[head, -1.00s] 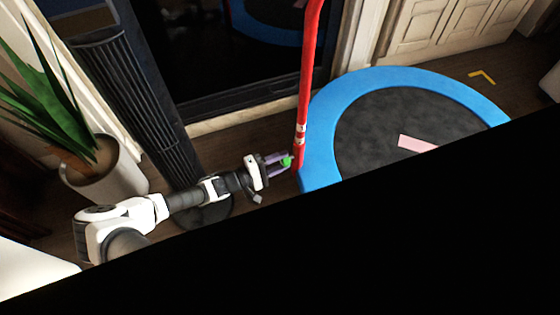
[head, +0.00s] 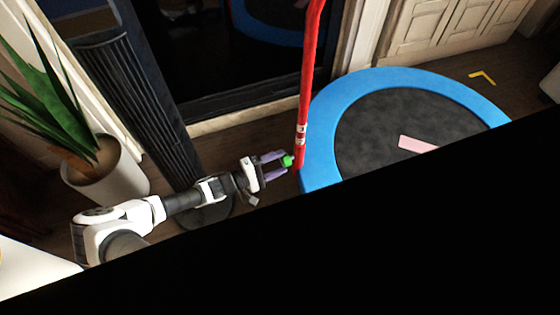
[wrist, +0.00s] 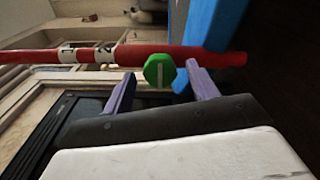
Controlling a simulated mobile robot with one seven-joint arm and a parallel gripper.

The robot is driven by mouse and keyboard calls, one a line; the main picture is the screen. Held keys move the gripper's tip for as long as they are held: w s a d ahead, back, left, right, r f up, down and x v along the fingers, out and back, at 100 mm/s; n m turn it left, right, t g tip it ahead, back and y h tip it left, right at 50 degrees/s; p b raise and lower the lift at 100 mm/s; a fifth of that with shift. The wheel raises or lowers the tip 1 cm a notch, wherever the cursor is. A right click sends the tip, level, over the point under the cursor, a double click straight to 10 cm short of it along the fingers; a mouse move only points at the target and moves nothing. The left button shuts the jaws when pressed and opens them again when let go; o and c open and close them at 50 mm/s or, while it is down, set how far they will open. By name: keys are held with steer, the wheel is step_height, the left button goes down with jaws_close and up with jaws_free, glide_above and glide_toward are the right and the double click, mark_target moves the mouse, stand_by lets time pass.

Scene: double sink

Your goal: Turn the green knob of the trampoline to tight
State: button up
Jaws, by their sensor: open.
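The green knob (head: 287,161) sits at the lower part of the red pole (head: 303,100), beside the blue rim of the trampoline (head: 320,150). In the wrist view the knob (wrist: 159,71) shows as a green face with a pale line running up and down the picture, in front of the red pole (wrist: 205,56). My gripper (head: 281,161) is open at the knob. In the wrist view its two purple fingers (wrist: 161,80) stand apart, one on each side of the knob, with gaps between the knob and both fingers. No tight or loose marking can be read.
A dark tower-shaped appliance (head: 145,95) and a potted plant (head: 105,165) stand left, close to my arm. A pink piece (head: 417,144) lies on the trampoline's black mat. A large black area hides the lower right of the head view.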

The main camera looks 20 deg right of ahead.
steer(key=s+a+p, duration=0.1)
steer(key=a+p, duration=0.1)
steer(key=a, duration=1)
steer(key=shift+s+a+p, duration=0.25)
steer(key=shift+s+p, duration=0.05)
steer(key=shift+r, duration=0.1)
